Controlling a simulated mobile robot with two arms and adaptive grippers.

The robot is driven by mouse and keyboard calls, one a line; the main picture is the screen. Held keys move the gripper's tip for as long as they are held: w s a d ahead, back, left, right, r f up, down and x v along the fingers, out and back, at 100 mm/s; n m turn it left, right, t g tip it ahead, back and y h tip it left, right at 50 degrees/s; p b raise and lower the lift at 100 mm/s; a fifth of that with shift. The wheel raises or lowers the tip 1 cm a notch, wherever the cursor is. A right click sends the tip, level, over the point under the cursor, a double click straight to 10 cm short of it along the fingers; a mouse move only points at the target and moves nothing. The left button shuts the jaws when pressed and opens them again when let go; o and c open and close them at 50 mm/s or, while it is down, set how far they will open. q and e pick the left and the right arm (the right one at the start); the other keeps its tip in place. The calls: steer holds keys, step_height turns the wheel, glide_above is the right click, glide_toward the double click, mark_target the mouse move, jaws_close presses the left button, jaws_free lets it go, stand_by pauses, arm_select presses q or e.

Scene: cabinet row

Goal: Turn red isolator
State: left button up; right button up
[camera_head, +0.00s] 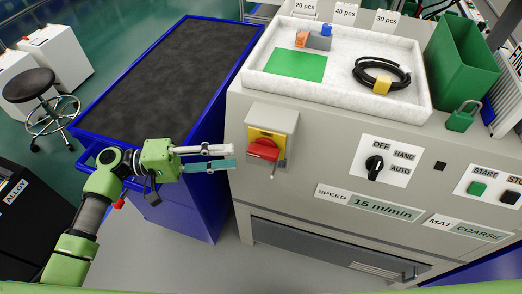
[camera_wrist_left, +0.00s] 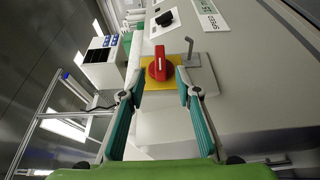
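The red isolator handle (camera_head: 263,149) sits on a yellow plate (camera_head: 265,134) on a grey box on the cabinet front. In the left wrist view the red handle (camera_wrist_left: 160,64) stands ahead between the fingers, on its yellow plate (camera_wrist_left: 153,86). My left gripper (camera_head: 232,157) is open, its fingers pointing right at the isolator from its left side, with a short gap before the handle. It also shows in the left wrist view (camera_wrist_left: 157,86), fingers spread and nothing between them in contact. My right gripper is not in view.
A small metal hasp or pin (camera_head: 272,174) hangs under the isolator. A black selector knob (camera_head: 375,164) lies to the right. A blue cart (camera_head: 190,185) stands left of the cabinet, under my left arm. A white tray (camera_head: 428,98) and green padlock (camera_head: 461,118) are on top.

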mark_target(256, 155)
arm_select(q)
steer(key=d, duration=0.3)
steer(key=d+p, duration=0.1)
steer(key=d, duration=0.5)
steer(key=shift+w+p, duration=0.35)
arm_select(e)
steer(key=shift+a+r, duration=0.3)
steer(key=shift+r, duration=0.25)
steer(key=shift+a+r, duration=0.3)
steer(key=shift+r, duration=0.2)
arm_select(q)
jaws_close()
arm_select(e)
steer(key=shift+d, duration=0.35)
